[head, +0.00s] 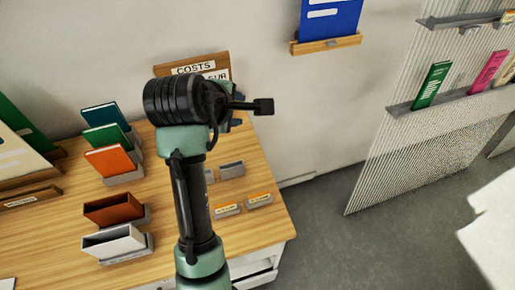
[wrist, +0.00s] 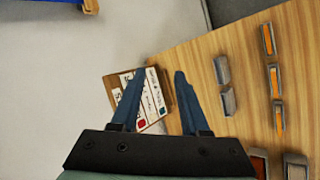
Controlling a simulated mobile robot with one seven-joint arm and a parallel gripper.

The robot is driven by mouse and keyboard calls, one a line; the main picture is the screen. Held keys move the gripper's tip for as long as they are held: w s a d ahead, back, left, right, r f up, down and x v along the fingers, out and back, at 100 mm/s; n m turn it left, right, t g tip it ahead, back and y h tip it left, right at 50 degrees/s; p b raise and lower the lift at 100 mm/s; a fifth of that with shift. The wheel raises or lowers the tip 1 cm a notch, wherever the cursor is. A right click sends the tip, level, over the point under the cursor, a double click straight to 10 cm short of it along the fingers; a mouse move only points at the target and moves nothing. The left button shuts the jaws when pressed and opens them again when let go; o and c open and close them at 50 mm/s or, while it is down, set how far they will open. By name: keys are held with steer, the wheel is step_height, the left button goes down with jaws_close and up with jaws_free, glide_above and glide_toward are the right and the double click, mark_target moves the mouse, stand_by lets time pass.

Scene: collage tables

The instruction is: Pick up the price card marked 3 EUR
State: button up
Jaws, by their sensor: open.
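I cannot make out a card marked 3 EUR in either view; the small print is too blurred. Small orange-and-white cards stand in grey holders on the wooden table (head: 165,225), one card (head: 227,210) beside another card (head: 260,199). The wrist view shows orange cards in holders at the right, including a middle card (wrist: 274,80). A wooden board headed COSTS (head: 196,67) stands at the table's back, partly hidden by my arm. The same board (wrist: 155,97) shows behind my fingers in the wrist view. My gripper (wrist: 161,72) is open, with nothing between its fingers.
Two grey holders without visible cards (head: 232,169) stand behind the small cards. Green, blue and orange books (head: 108,160) stand at the left, near a brown box (head: 113,208) and a white box (head: 113,241). A wall ledge (head: 325,44) holds a blue book. Ribbed panel shelves (head: 455,98) stand right.

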step_height(320, 180, down, 4)
steer(key=s+n+g, duration=0.2)
steer(key=s+g, duration=0.1)
steer(key=n+g+h+p, duration=0.2)
steer(key=n+g, duration=0.2)
glide_toward(259, 194)
steer(key=shift+p+x, duration=0.9)
steer(key=shift+x, duration=3.5)
jaws_close()
